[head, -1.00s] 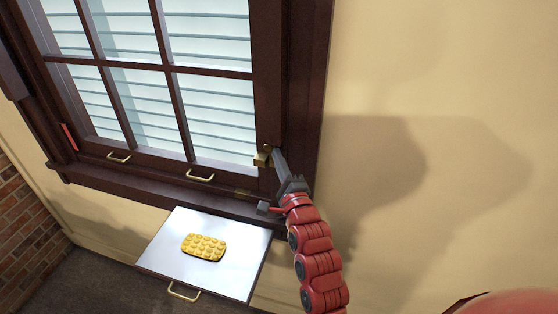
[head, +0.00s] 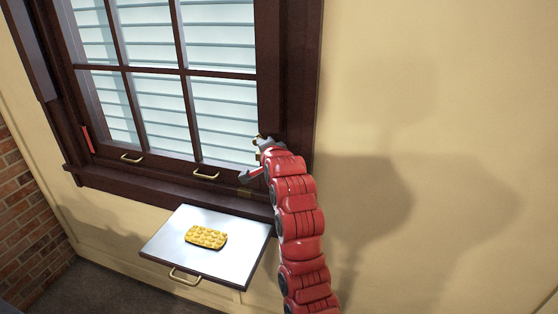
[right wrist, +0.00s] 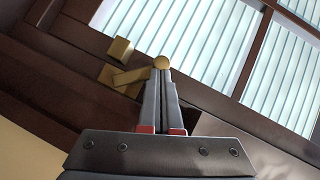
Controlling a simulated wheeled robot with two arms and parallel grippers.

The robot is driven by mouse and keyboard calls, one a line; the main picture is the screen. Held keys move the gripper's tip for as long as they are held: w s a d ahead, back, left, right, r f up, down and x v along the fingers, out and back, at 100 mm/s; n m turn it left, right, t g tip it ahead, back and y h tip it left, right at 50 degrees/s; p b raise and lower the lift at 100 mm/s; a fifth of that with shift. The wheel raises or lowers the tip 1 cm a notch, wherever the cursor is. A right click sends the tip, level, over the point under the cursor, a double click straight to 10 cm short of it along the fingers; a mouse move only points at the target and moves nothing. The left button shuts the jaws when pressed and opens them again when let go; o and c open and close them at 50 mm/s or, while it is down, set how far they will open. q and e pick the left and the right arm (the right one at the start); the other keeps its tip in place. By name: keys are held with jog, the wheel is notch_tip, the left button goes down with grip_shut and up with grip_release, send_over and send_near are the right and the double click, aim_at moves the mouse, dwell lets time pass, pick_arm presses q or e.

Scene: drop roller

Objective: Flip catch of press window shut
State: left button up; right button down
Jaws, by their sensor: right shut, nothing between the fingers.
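The window (head: 183,72) has a dark brown frame with several panes. Its brass catch shows in the right wrist view as a block (right wrist: 120,50), a plate (right wrist: 107,75) and a short lever (right wrist: 131,77). A round brass knob (right wrist: 162,62) lies in line with the lever, right at my fingertips. My right gripper (right wrist: 162,72) is shut and empty, its tips touching or just in front of the knob; I cannot tell which. In the head view the right gripper (head: 262,143) is at the window's right stile and hides most of the catch. My left gripper is out of view.
A white fold-out shelf (head: 215,268) below the sill carries a yellow studded block (head: 206,237). Two brass handles (head: 206,175) sit on the bottom rail. A red strip (head: 87,139) is on the left frame. The beige wall (head: 450,90) at right is clear.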

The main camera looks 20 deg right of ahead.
jog(key=shift+w+a+f+n+g+h+b, duration=0.5)
jog(key=shift+n+g+b, duration=0.3)
jog(key=shift+b, duration=0.3)
jog(key=shift+w+a+f+n+g+h+b, duration=0.25)
jog(key=shift+a+f+n+g+h+b, duration=0.3)
jog(key=shift+n+b, duration=0.4)
jog(key=shift+w+a+f+n+g+h+b, duration=0.4)
jog(key=shift+n+g+h+b, duration=0.35)
jog(key=shift+b, duration=0.45)
jog(key=s+a+r+b, duration=0.1)
jog(key=s+r+b, duration=0.2)
jog(key=s+r, duration=0.5)
jog(key=shift+s+r, duration=0.4)
jog(key=shift+s, duration=0.45)
